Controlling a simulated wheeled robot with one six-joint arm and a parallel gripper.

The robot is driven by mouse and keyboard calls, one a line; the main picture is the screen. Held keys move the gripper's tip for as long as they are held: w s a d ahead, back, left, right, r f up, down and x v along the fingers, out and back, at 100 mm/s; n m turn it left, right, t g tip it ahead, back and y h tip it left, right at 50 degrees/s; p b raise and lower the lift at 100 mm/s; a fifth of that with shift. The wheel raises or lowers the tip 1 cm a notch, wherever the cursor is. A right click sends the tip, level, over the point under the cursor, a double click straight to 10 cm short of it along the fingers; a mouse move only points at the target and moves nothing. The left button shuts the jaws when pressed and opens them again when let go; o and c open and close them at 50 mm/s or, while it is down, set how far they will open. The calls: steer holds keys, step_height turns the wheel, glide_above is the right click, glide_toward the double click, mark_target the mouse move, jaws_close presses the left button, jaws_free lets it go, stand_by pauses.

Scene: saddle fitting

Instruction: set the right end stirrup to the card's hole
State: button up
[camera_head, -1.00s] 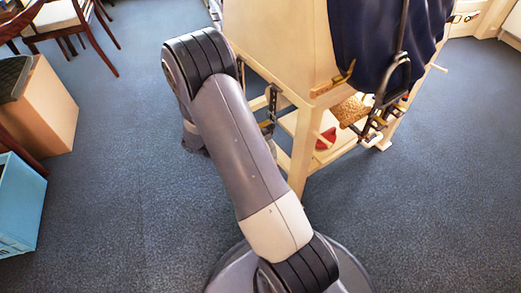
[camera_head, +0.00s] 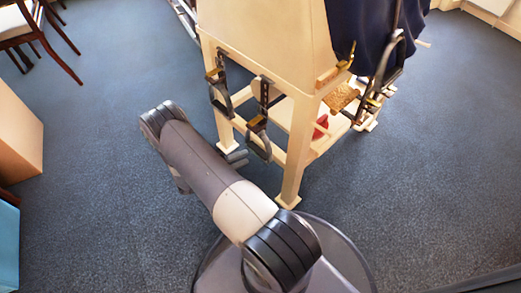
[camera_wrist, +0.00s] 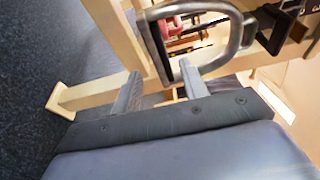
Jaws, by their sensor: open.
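The right end stirrup (camera_head: 259,143) hangs by a dark strap (camera_head: 263,93) from the near end of the wooden stand, close to the corner leg. In the wrist view a grey metal stirrup loop (camera_wrist: 240,38) is large and close, with a dark strap part at upper right. My gripper (camera_wrist: 160,70) is open, its two fingers apart, with one side of the loop showing between and just beyond the tips. I cannot tell whether they touch. In the head view my gripper (camera_head: 237,158) shows small, left of the right stirrup. I cannot make out the card.
A second stirrup (camera_head: 220,97) hangs to the left on the same end. The stand's leg (camera_head: 294,155) rises close to the right. Other metal fittings (camera_head: 378,83) hang by the dark blue cloth (camera_head: 360,30). The blue floor (camera_head: 90,130) on the left is clear.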

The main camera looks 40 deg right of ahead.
mark_target(255, 153)
steer(key=b+x, duration=0.1)
steer(key=x, duration=0.7)
steer(key=shift+s+d+b, duration=0.15)
steer(key=shift+d+b, duration=0.15)
steer(key=shift+d, duration=0.05)
steer(key=shift+c, duration=0.3)
jaws_close()
